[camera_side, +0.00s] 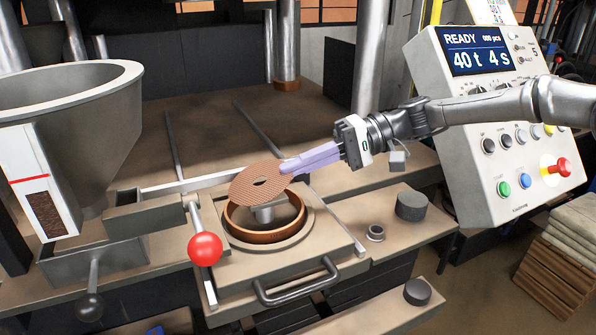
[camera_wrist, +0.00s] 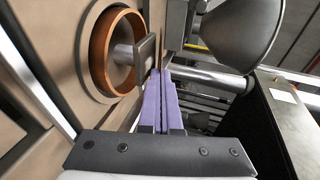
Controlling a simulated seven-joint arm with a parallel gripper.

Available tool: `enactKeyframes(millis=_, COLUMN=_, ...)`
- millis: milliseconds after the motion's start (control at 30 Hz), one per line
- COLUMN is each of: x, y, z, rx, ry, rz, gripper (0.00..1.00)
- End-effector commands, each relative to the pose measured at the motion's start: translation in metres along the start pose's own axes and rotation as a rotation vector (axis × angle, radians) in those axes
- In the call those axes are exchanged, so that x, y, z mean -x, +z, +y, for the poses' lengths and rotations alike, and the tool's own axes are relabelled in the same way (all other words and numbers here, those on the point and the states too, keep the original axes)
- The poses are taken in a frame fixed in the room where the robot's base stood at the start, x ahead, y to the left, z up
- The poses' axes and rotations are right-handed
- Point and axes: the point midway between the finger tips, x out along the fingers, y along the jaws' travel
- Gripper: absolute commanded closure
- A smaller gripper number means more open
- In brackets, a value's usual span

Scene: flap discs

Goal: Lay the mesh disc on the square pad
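The mesh disc (camera_side: 250,190) is brown with a small centre hole. My gripper (camera_side: 284,168) has its purple fingers closed on the disc's right edge and holds it in the air, slightly tilted, above an orange ring. In the wrist view my gripper (camera_wrist: 161,74) shows its fingers close together; the disc cannot be made out clearly there. The square pad (camera_wrist: 146,50) is grey and sits on a short post inside the ring. In the side view the disc seems to cover most of it, with the post (camera_side: 268,213) showing below.
The orange ring (camera_side: 236,222) stands on a plate around the post. A red ball knob (camera_side: 205,249) is at left front, a handle (camera_side: 300,290) in front. A hopper (camera_side: 70,100) stands at left. A small metal ring (camera_side: 376,233) and a dark cylinder (camera_side: 411,206) sit at right.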

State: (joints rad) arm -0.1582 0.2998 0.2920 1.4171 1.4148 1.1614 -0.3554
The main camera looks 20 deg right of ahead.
Motion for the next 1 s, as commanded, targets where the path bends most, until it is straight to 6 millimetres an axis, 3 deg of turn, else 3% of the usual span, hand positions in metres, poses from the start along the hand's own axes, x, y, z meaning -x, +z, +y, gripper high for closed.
enactKeyframes(millis=1000, x=0.011, y=0.000, z=-0.036, rx=0.001, ry=-0.003, rz=0.002, gripper=1.00)
